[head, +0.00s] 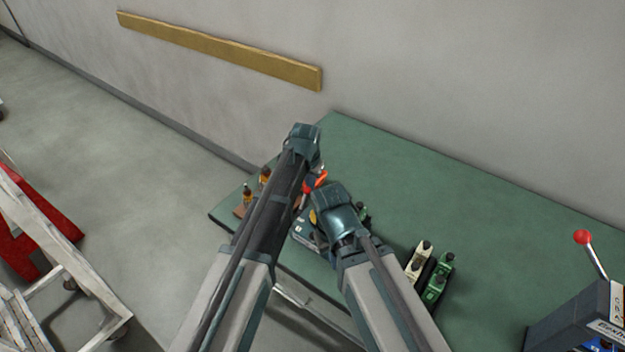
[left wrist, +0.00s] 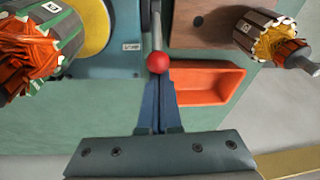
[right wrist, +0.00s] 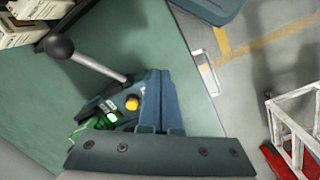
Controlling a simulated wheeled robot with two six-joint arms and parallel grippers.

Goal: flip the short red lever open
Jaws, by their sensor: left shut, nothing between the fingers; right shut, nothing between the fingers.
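In the left wrist view, a red ball knob (left wrist: 157,62) sits on a grey rod (left wrist: 155,22) that runs up beside a blue-grey machine (left wrist: 115,62). My left gripper (left wrist: 160,82) is shut and empty, its fingertips at the knob's lower edge; I cannot tell whether they touch it. In the right wrist view, my right gripper (right wrist: 156,78) is shut and empty beside a lever with a black ball knob (right wrist: 60,47), a yellow button (right wrist: 132,102) and a lit green button (right wrist: 111,117). In the head view, my arms hide most of the machine.
An orange tray (left wrist: 205,85) lies right of the left fingers. Wound armatures flank them at left (left wrist: 35,50) and right (left wrist: 268,38). A grey box (head: 585,320) with another red-knobbed lever (head: 583,237) stands at the right. The green table (head: 440,190) is clear behind.

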